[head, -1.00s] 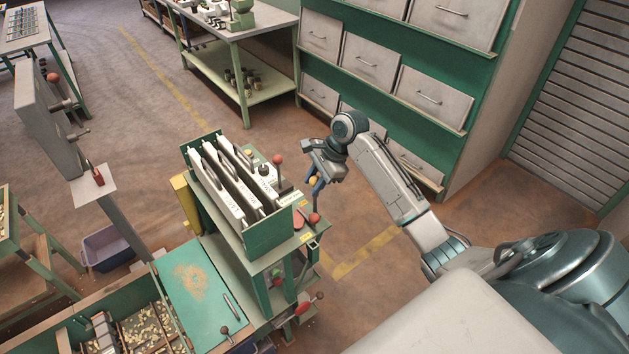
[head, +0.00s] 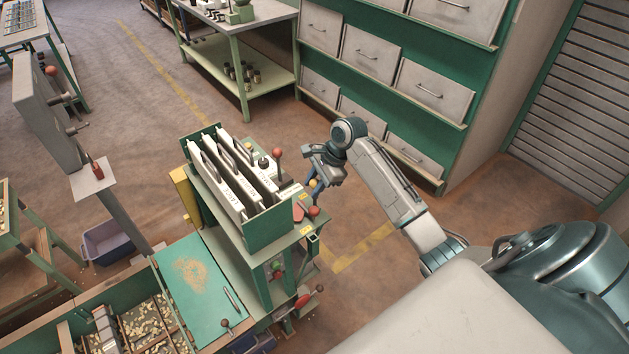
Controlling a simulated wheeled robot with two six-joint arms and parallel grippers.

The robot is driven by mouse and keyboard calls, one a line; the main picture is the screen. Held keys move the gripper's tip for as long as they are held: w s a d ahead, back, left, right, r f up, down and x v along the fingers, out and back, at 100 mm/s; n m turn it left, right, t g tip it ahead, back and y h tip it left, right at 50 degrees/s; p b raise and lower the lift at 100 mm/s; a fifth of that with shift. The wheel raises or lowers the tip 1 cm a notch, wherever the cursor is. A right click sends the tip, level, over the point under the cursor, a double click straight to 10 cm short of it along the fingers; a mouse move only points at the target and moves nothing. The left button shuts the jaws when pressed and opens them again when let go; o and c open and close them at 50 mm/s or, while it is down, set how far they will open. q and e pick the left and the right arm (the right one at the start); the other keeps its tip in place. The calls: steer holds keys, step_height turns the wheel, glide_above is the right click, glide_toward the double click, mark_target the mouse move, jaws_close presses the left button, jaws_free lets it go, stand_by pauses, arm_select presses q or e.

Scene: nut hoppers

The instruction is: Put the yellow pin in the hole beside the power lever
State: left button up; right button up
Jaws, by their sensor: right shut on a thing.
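My right gripper (head: 314,186) is shut on the yellow pin (head: 314,183), whose small yellow head shows between the fingers. The pin's shaft is mostly hidden. The gripper is at the right end of the green stand (head: 268,238), close above a red ball knob (head: 314,211). A lever with a red ball (head: 277,153) stands upright on the stand's top, left of my gripper. I cannot tell which of these is the power lever. The hole is not clearly visible. My left gripper is not in view.
Several white plates stand upright in the green rack. A teal board (head: 196,285) and bins of nuts lie at lower left. A grey drawer cabinet (head: 433,88) stands behind my right arm. The floor right of the stand is clear.

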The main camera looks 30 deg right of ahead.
steer(key=shift+f, duration=2.25)
steer(key=o, duration=1.1)
steer(key=shift+f, duration=0.2)
steer(key=b+v, duration=0.2)
steer(key=v, duration=0.9)
steer(key=shift+w+r+b, duration=0.1)
steer(key=shift+w+b, duration=0.05)
steer(key=shift+b, duration=0.2)
